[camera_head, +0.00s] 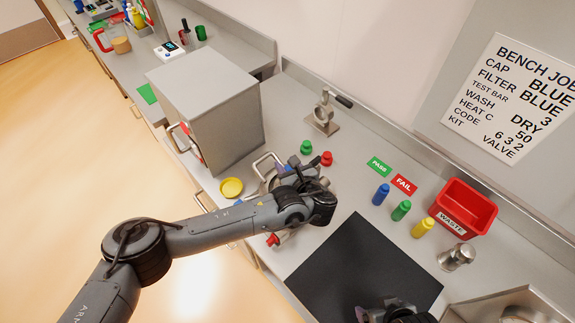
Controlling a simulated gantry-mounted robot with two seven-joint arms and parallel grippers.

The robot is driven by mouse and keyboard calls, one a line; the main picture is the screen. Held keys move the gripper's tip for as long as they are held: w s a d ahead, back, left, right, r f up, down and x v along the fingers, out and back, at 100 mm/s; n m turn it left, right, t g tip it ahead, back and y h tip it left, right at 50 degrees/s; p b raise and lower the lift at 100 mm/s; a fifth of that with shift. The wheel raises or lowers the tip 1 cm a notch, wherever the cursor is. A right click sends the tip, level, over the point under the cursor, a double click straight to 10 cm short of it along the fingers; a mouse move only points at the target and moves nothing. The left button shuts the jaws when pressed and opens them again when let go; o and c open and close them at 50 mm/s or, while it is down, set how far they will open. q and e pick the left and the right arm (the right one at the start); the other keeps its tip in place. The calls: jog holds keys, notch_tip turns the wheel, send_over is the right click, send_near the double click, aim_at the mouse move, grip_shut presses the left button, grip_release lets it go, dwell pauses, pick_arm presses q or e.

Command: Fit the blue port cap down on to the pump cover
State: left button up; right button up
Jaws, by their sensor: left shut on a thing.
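My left arm reaches in from the lower left, and my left gripper (282,178) is over the bench between the grey box and the green and red knobbed caps. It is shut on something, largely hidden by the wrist. A small patch of blue (286,169) shows at the gripper; I cannot tell for sure that it is the blue port cap. A grey metal handle loop (265,160) shows just behind the gripper. I cannot make out the pump cover clearly. My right gripper (392,312) is cut off at the bottom edge, over the black mat.
A green cap (306,147) and a red cap (327,158) stand behind my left wrist. A yellow round piece (231,188) lies by the grey box (212,110). Small bottles (401,210) and a red waste bin (466,205) stand right. The black mat (360,268) looks mostly clear.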

pick_arm(q)
jog(key=shift+f, duration=0.15)
pick_arm(e)
jog(key=shift+f, duration=0.1)
pick_arm(q)
jog(key=shift+f+b, duration=0.55)
jog(key=shift+f, duration=0.15)
pick_arm(e)
jog(key=shift+f, duration=0.55)
jog(key=shift+d, duration=0.15)
pick_arm(q)
jog(key=shift+f, duration=0.2)
pick_arm(e)
jog(key=shift+f, duration=0.1)
pick_arm(q)
jog(key=shift+f+b, duration=0.3)
jog(key=shift+b, duration=0.05)
pick_arm(e)
jog(key=shift+f, duration=0.2)
pick_arm(q)
jog(key=o, duration=1.1)
